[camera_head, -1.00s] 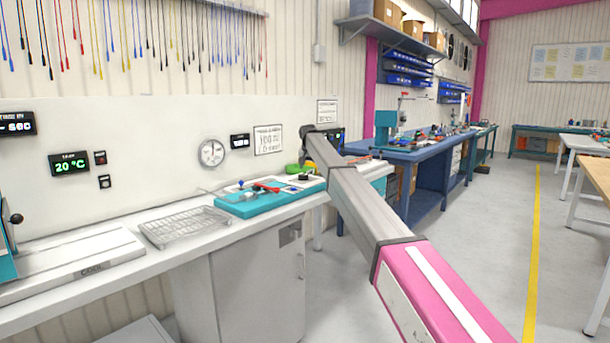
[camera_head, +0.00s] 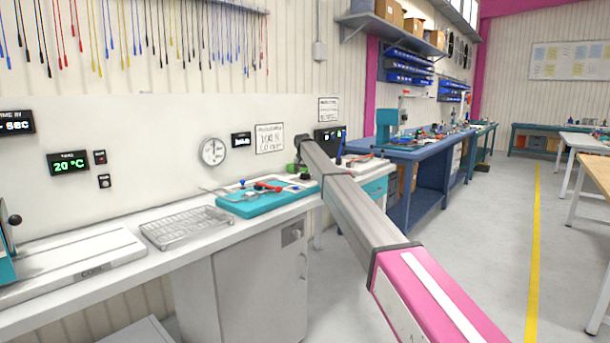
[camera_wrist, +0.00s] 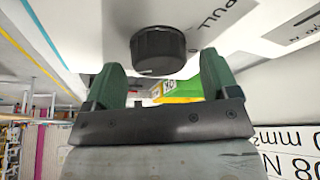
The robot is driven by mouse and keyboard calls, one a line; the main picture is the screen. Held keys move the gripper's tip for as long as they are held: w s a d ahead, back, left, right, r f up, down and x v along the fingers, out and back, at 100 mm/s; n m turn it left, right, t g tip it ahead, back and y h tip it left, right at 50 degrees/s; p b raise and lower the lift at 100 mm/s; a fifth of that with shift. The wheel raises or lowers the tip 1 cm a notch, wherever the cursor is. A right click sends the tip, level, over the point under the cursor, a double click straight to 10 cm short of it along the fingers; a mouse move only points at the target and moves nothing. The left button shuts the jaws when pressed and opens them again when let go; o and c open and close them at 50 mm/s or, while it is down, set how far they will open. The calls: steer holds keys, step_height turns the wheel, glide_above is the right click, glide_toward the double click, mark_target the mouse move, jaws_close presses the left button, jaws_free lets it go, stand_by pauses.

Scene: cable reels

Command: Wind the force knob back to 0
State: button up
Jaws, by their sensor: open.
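The force knob, a black round knob (camera_wrist: 158,52), shows in the wrist view on a white panel, with part of a printed word, "PULL", beside it. My gripper (camera_wrist: 162,80) is open, its two green fingers on either side of the knob's lower part in the picture. I cannot tell whether the fingers touch it. A short light mark shows at the knob's lower edge; no scale can be read. In the head view the arm hides the knob and most of the gripper.
A round dial (camera_head: 213,151) and a printed sign (camera_head: 269,138) are on the wall behind. Clear floor lies right of my arm.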

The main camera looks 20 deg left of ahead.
steer(key=shift+w+f, duration=0.25)
steer(key=shift+f, duration=0.3)
steer(key=c, duration=0.9)
steer(key=shift+n, duration=0.3)
